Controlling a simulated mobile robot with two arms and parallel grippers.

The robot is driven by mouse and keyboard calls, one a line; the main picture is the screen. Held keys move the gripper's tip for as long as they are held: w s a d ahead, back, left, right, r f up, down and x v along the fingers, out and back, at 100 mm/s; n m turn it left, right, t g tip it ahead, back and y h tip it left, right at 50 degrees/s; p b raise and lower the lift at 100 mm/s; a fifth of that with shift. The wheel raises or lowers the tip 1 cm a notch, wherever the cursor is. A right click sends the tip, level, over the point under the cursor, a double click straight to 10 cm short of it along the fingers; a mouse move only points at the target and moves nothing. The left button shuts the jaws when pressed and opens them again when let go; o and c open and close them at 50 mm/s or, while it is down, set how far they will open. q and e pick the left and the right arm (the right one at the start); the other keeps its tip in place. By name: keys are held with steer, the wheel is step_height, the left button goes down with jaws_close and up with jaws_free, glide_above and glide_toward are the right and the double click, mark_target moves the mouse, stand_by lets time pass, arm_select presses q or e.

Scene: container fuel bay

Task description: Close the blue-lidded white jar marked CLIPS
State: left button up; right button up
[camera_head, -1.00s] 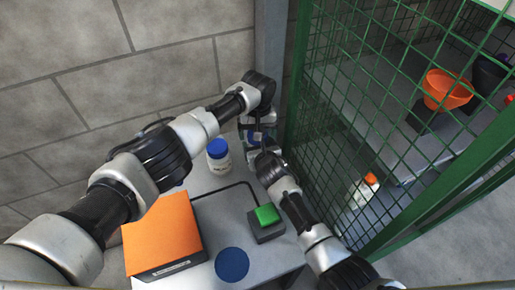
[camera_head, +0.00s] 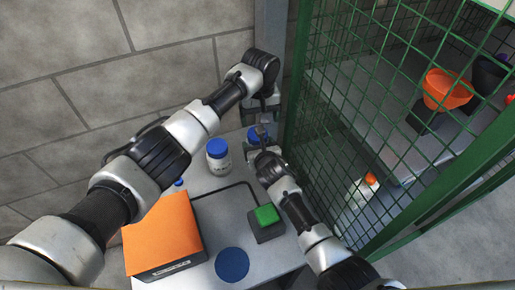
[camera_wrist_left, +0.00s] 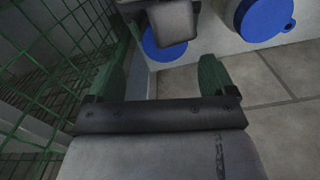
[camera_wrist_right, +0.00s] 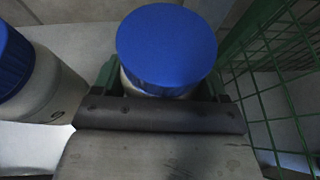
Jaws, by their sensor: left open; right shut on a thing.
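A white jar with a blue lid (camera_wrist_right: 166,48) stands between the fingers of my right gripper (camera_wrist_right: 162,92), which is shut on its body. The lid lies over the jar's mouth; I cannot tell whether it is fully seated. This lid shows partly in the head view (camera_head: 256,134). Another white jar with a blue lid (camera_head: 218,158) stands to its left, apart, and shows in the right wrist view (camera_wrist_right: 35,85). Neither marking is readable, so I cannot tell which says CLIPS. My left gripper (camera_wrist_left: 162,72) is open and empty near the held jar.
A green mesh cage (camera_head: 345,130) stands close on the right, a block wall behind. The grey table (camera_head: 218,200) carries an orange-topped box (camera_head: 165,232), a green button (camera_head: 266,214) with a black cable and a flat dark-blue disc (camera_head: 232,264). Orange and dark containers are inside the cage.

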arm_select(q)
steer(key=shift+r+n, duration=0.6)
steer(key=shift+n, duration=0.1)
steer(key=shift+a+r+n, duration=0.25)
steer(key=shift+n, duration=0.15)
steer(key=shift+f, duration=4)
steer(key=c, duration=0.9)
steer(key=m, duration=0.3)
steer(key=shift+m, duration=0.3)
steer(key=shift+c, duration=0.2)
